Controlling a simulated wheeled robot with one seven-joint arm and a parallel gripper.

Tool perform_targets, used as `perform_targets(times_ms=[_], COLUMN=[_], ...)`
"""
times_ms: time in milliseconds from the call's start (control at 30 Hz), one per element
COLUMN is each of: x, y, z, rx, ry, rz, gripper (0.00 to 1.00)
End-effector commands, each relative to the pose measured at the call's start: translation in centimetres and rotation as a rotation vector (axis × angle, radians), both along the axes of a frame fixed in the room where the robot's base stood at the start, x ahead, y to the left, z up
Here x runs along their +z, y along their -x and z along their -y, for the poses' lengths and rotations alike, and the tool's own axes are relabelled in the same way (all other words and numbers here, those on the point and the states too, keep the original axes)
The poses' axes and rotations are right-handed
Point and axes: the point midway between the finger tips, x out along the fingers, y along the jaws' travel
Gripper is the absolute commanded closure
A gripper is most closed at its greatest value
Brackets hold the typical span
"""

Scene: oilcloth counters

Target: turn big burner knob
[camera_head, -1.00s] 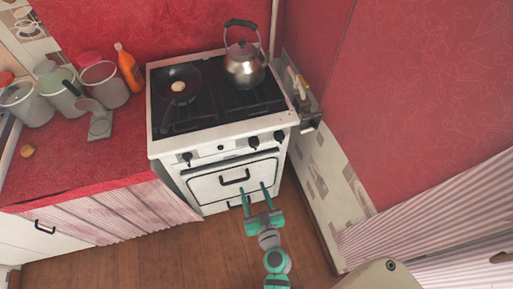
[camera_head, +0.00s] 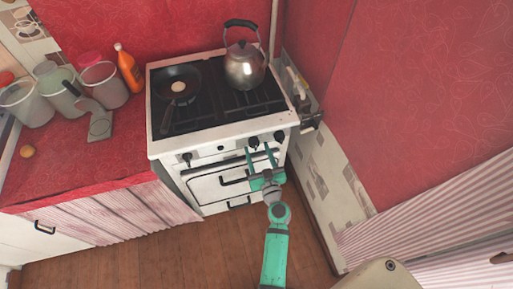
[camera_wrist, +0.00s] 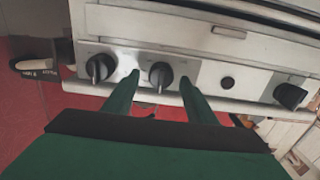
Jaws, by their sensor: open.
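The white stove (camera_head: 172,172) has a front panel with black knobs. My gripper (camera_head: 258,149) is raised to this panel, its green fingers apart and pointing at it. In the wrist view the fingertips (camera_wrist: 160,80) lie on either side of a black knob (camera_wrist: 161,75), with space at both sides; I cannot tell how deep they reach. In the head view this is the second knob from the right (camera_head: 254,142). Another black knob (camera_wrist: 100,68) is to the left in the wrist view, and one (camera_wrist: 290,96) is far right. No label shows which knob is the big burner's.
Below the panel is the oven door handle (camera_head: 233,182). A kettle (camera_head: 245,68) and a frying pan (camera_head: 178,82) stand on the stove top. The red counter (camera_head: 60,160) with jars is left; a wall (camera_head: 325,175) is close on the right.

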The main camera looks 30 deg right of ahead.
Motion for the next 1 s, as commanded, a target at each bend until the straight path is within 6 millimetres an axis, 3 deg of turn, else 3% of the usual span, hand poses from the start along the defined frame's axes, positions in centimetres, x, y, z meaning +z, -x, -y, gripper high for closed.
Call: perform_targets(times_ms=[200, 500, 667, 700, 1000], x=[0.0, 0.0, 0.0, 0.0, 0.0], y=[-1.7, -1.7, -1.6, -1.6, -1.6], z=[0.1, 0.3, 0.5, 0.5, 0.6], rx=[0.006, 0.003, 0.000, -0.001, -0.002], ry=[0.000, 0.000, 0.000, 0.000, -0.025], rz=[0.000, -0.001, -0.001, -0.001, 0.006], gripper=[0.48, 0.48, 0.87, 0.90, 0.90])
